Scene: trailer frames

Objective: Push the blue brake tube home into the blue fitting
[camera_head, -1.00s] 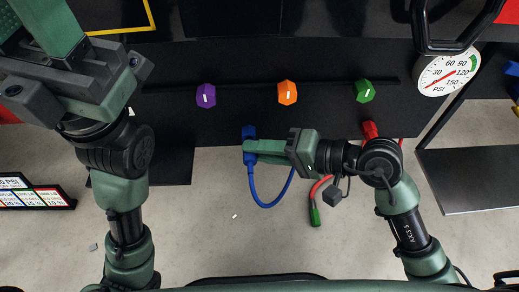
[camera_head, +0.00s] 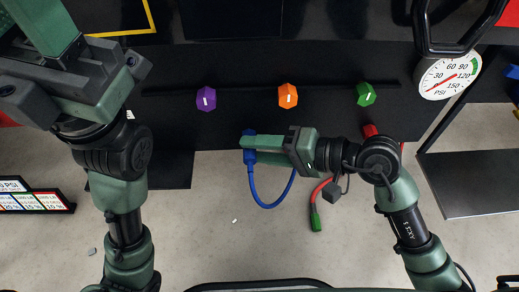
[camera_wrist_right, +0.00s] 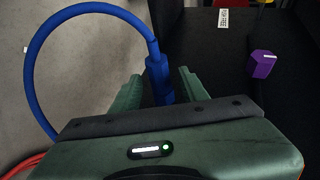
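The blue brake tube (camera_head: 264,205) hangs in a loop below the black panel. Its thicker blue end (camera_wrist_right: 159,80) stands between the fingers of my right gripper (camera_head: 250,150) in the right wrist view. Dark gaps show on both sides of it, so the fingers are open around it. The blue fitting (camera_head: 249,132) is at the panel just beyond the fingers, partly hidden by them. I cannot tell how deep the tube sits in it. My left gripper (camera_head: 25,70) is at the upper left, away from the tube; its fingertips are not clearly shown.
Purple (camera_head: 206,99), orange (camera_head: 288,95) and green (camera_head: 366,94) fittings sit in a row on the panel. A red hose (camera_head: 319,188) with a green end hangs right of the tube. A pressure gauge (camera_head: 450,76) is at the right. The floor below is mostly clear.

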